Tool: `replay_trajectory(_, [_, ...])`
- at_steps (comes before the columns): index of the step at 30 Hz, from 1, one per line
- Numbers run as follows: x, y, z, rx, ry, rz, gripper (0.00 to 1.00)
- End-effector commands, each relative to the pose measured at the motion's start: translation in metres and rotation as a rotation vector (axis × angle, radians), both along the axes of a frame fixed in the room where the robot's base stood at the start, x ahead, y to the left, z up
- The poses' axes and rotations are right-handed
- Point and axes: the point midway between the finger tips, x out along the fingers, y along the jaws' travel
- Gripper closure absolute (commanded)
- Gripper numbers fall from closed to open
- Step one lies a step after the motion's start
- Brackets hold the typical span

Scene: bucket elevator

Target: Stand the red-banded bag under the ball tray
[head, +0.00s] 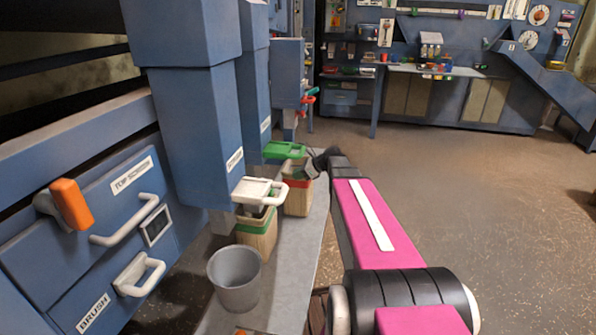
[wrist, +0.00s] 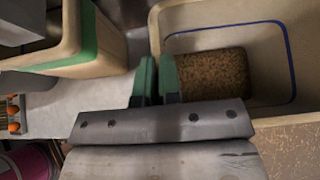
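The red-banded bag (head: 297,200) stands upright on the grey ledge, behind the green-banded bag (head: 258,238). My gripper (head: 308,168) is at its top edge. In the wrist view, an open bag with brown grains (wrist: 285,12) fills the right side; its band is not visible there. My gripper's green fingertips (wrist: 157,78) are close together astride this bag's near-left wall, one outside and one inside, and appear closed on it. The green-banded bag also shows in the wrist view (wrist: 88,45). I cannot tell which tray is the ball tray.
A grey bucket (head: 235,280) stands at the ledge's near end. A white-handled slide (head: 258,192) is above the green-banded bag, and a green slide (head: 284,150) is farther back. Blue chutes (head: 200,130) line the left. The floor (head: 480,220) at right is clear.

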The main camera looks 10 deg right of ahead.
Motion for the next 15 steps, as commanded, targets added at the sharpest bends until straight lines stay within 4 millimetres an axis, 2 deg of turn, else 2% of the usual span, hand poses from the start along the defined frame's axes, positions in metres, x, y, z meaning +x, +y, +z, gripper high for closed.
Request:
replay_trajectory(3, [0.001,0.000,-0.014,0.001,-0.002,0.001,1.00])
replay_trajectory(6, [0.000,0.000,-0.019,0.002,-0.003,0.000,1.00])
replay_trajectory(15, [0.000,0.000,-0.020,0.002,-0.003,0.000,1.00])
